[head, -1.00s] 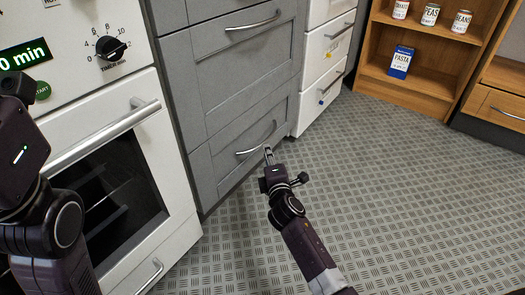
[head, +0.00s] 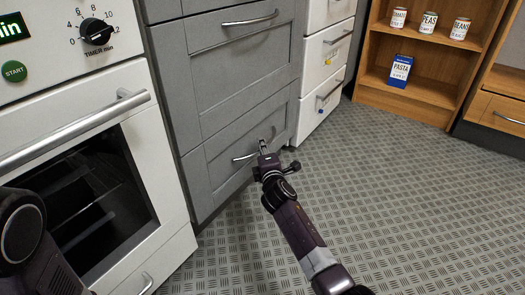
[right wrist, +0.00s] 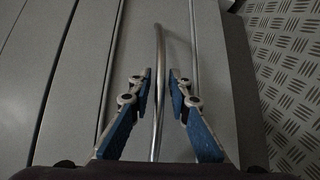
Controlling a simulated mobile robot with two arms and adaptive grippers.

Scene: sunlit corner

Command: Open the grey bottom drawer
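The grey bottom drawer (head: 225,160) is shut, low in the grey cabinet beside the oven. Its curved metal handle (head: 243,158) is partly covered by my right gripper (head: 263,147) in the head view. In the right wrist view, the handle (right wrist: 158,45) runs between the two blue-padded fingers of my right gripper (right wrist: 159,80). The fingers are open, one on each side of the bar, with a gap visible on both sides. Part of my left arm shows at the lower left of the head view; its gripper is out of view.
A white oven (head: 165,205) stands left of the cabinet. White drawers (head: 322,80) are to its right. A wooden shelf (head: 400,103) with cans and a blue pasta box (head: 400,71) stands at the back. The patterned floor (head: 400,190) in front is clear.

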